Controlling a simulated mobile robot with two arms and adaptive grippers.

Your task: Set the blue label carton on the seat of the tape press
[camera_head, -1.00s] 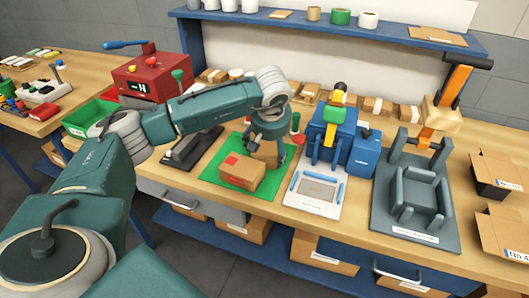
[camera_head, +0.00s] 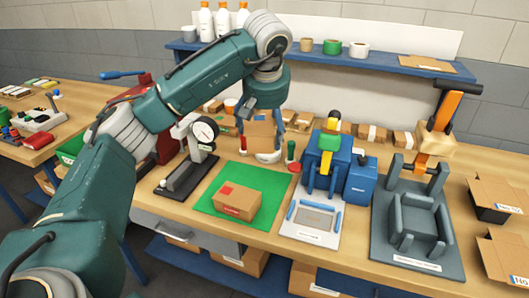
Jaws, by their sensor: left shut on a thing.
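My left gripper (camera_head: 261,116) is shut on a plain-looking brown carton (camera_head: 259,135) and holds it above the back of the bench. No label shows on the side of this carton that faces me, so I cannot tell its colour. Another brown carton with a red label (camera_head: 236,201) lies on the green mat (camera_head: 268,184). Two fixtures stand to the right: a blue machine (camera_head: 327,150) with a pale plate and blue rails in front, and a grey fixture (camera_head: 418,222) with a walled seat and an orange lever. The seat is empty. My right gripper is not in view.
A dial gauge on a dark stand (camera_head: 190,175) is left of the mat. Small cartons line the back of the bench (camera_head: 255,239). Open boxes (camera_head: 497,188) stand at the right. A blue shelf (camera_head: 385,62) with bottles and tape rolls hangs above the back.

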